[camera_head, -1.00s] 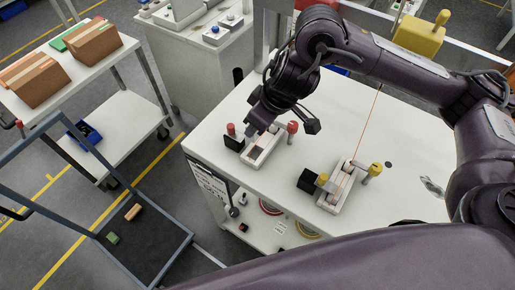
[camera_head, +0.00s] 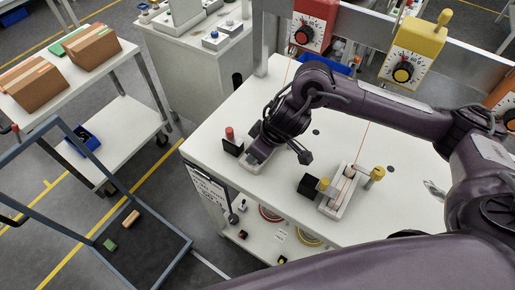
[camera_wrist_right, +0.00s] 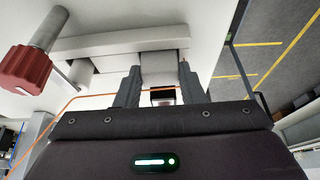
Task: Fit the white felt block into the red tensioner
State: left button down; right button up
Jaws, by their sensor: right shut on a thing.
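The red tensioner (camera_head: 254,166) is a pale fixture with a red-capped post (camera_head: 230,134), near the left corner of the white table. My right gripper (camera_head: 262,146) is over it and hides much of it. In the right wrist view, the fingers of my right gripper (camera_wrist_right: 159,88) are shut on a white block (camera_wrist_right: 160,66), which looks like the felt block. It lies against the pale fixture bar (camera_wrist_right: 90,48); whether it is seated in it I cannot tell. The tensioner's red knob (camera_wrist_right: 26,70) shows at left. My left gripper is not in view.
A yellow-knobbed fixture (camera_head: 333,207) stands on the table, right of my right gripper, with a black block (camera_head: 310,187) beside it. Red (camera_head: 312,24) and yellow (camera_head: 416,52) dial boxes hang behind. An orange cord (camera_wrist_right: 44,134) crosses the wrist view.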

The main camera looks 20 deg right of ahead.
jog(key=shift+f, duration=0.2)
jog(key=o, duration=1)
jog(key=shift+c, duration=0.2)
jog(key=shift+r, duration=0.1)
jog(key=shift+s+d+r, duration=0.1)
jog(key=shift+r, duration=0.4)
jog(key=p+v, duration=0.2)
jog(key=v, duration=0.9)
jog(key=shift+s, duration=0.1)
